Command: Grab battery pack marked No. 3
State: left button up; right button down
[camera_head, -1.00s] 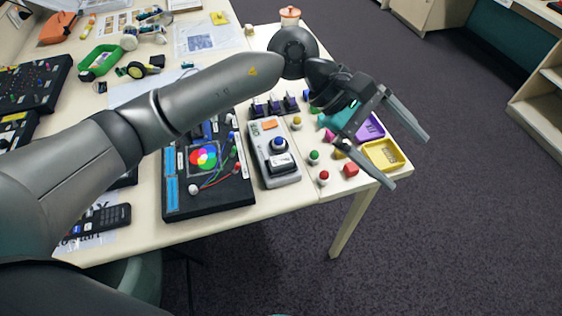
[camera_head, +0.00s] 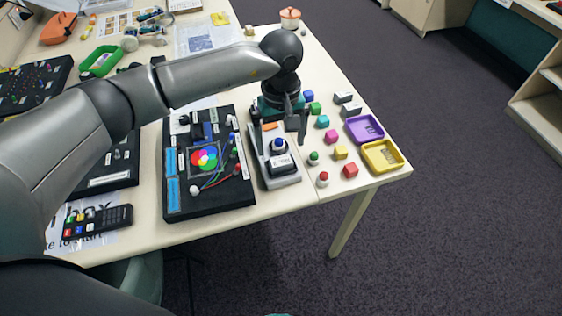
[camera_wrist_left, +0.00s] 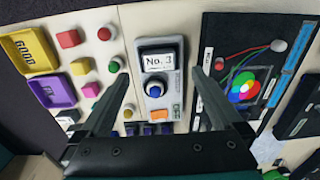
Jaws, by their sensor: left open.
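The battery pack marked No. 3 (camera_head: 282,165) appears as a dark block with a white label, seated in the near end of a grey device (camera_head: 290,181). In the left wrist view the label of the pack (camera_wrist_left: 157,61) reads "No. 3", and the grey device (camera_wrist_left: 176,99) has a blue round knob beside the pack. My left gripper (camera_head: 281,148) is open above the device. In the left wrist view the fingers of my left gripper (camera_wrist_left: 160,76) stand on either side of the device, apart from the pack, with nothing between them. My right gripper is not in view.
A black board with a coloured disc (camera_head: 206,159) and wires lies left of the device. Small coloured blocks and pegs, such as a red cube (camera_head: 350,170), stand to its right. A purple tray (camera_head: 364,129) and a yellow tray (camera_head: 383,157) sit by the table's right edge.

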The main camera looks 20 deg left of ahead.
aim_at(281, 162)
pick_arm(q)
jog(key=shift+w+f+p, duration=0.1)
jog(key=shift+f+p, duration=0.35)
jog(key=shift+f, duration=2.85)
jog(key=c, duration=1.4)
